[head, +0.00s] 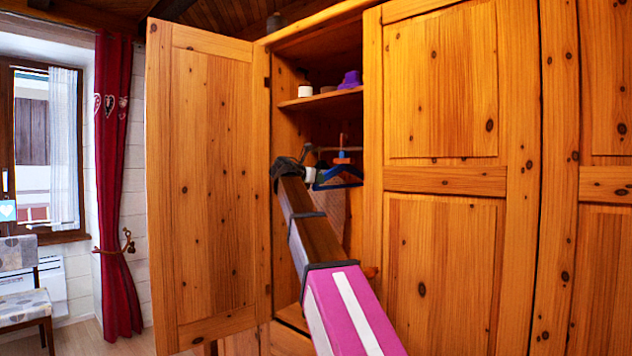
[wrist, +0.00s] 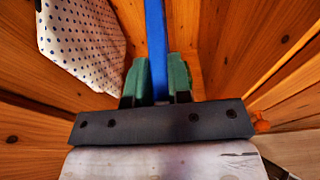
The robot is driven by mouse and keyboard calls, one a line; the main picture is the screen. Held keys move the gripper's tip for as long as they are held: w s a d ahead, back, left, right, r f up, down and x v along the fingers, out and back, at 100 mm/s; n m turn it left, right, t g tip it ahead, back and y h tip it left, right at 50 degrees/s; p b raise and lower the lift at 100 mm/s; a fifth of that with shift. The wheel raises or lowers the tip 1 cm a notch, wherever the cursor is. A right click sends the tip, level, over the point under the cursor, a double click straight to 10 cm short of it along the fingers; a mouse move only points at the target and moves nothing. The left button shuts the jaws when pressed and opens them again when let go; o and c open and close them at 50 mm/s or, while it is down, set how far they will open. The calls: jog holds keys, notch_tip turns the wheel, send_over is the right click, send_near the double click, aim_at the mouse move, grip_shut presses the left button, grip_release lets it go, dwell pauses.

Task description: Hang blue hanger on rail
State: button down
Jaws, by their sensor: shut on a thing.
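The blue hanger shows in the head view (head: 338,181) inside the open wardrobe, below the shelf. In the wrist view a straight blue bar of it (wrist: 155,40) runs up from between the green fingers of my gripper (wrist: 157,78). My gripper is shut on this bar. In the head view my arm reaches into the wardrobe, and the fingers are too small to make out. The rail (head: 328,149) is a thin grey bar just above the hanger. I cannot tell whether the hook touches the rail.
The left wardrobe door (head: 208,180) stands open, and the right doors (head: 445,180) are shut. A shelf (head: 322,99) above holds a white jar (head: 305,90) and a purple item (head: 350,80). A small orange item (head: 342,160) is near the rail. Dotted cloth (wrist: 80,40) hangs left in the wrist view.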

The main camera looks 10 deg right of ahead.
jog(key=shift+d+r+x, duration=0.1)
jog(key=shift+r+x, duration=0.4)
jog(key=shift+x, duration=2.1)
jog(key=shift+d+r+x, duration=0.1)
jog(key=shift+r+x, duration=0.4)
jog(key=shift+x, duration=2.1)
jog(key=shift+d+r+x, duration=0.1)
jog(key=shift+r+x, duration=0.4)
jog(key=shift+x, duration=2.1)
jog(key=shift+w+a+f, duration=0.1)
jog(key=shift+f, duration=1.15)
jog(key=c, duration=1)
grip_release()
jog(key=shift+o, duration=0.2)
jog(key=shift+a, duration=0.1)
